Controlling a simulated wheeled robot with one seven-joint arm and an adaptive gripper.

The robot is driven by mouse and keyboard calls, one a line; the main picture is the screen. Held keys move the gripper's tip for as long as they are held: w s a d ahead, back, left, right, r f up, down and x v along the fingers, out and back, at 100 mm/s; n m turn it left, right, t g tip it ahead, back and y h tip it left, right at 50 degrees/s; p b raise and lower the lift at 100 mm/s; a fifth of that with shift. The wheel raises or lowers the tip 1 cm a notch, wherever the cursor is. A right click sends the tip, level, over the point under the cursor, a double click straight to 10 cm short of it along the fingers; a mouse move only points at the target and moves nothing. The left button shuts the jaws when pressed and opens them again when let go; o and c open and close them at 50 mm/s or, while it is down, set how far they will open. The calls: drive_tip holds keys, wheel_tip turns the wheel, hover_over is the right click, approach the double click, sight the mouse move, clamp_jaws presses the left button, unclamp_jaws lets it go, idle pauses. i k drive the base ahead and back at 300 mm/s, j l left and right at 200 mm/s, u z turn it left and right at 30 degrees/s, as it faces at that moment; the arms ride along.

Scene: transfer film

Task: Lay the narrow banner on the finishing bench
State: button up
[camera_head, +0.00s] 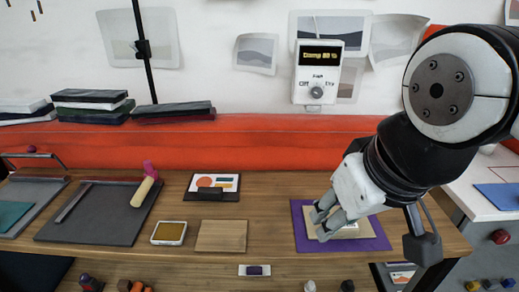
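My gripper (322,226) reaches down from the right over a purple sheet (375,243) on the wooden bench (290,264). A pale cream and white piece (349,232) lies on the sheet, partly hidden by the fingers. I cannot tell whether the fingers touch it or grip it. No piece is clearly recognisable as the narrow banner. A small white card with a dark purple block (254,270) is at the front edge of the bench. Which surface is the finishing bench is not clear; a white table (464,196) with a blue sheet (499,195) stands at the right.
A dark board with a pink-and-cream handled tool (146,189), an ink pad (169,233), a bare wooden plate (221,236) and a printed card (214,184) lie on the bench. A control box (317,72) hangs on the wall. Bench wood between plate and purple sheet is free.

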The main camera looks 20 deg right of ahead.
sight(423, 212)
drive_tip(key=l+z, duration=0.4)
drive_tip(key=k+l+z, duration=0.1)
drive_tip(key=l+z, duration=0.5)
drive_tip(key=z, duration=0.25)
drive_tip(key=i+l+z, duration=0.15)
drive_tip(key=l+z, duration=0.25)
drive_tip(key=i+l+u, duration=0.1)
drive_tip(key=l+u, duration=0.15)
drive_tip(key=u, duration=0.2)
drive_tip(key=l+u, duration=0.3)
drive_tip(key=u, duration=0.15)
drive_tip(key=l+u, duration=0.3)
drive_tip(key=u, duration=0.15)
drive_tip(key=l+u, duration=0.25)
drive_tip(key=u, duration=0.2)
drive_tip(key=k, duration=0.05)
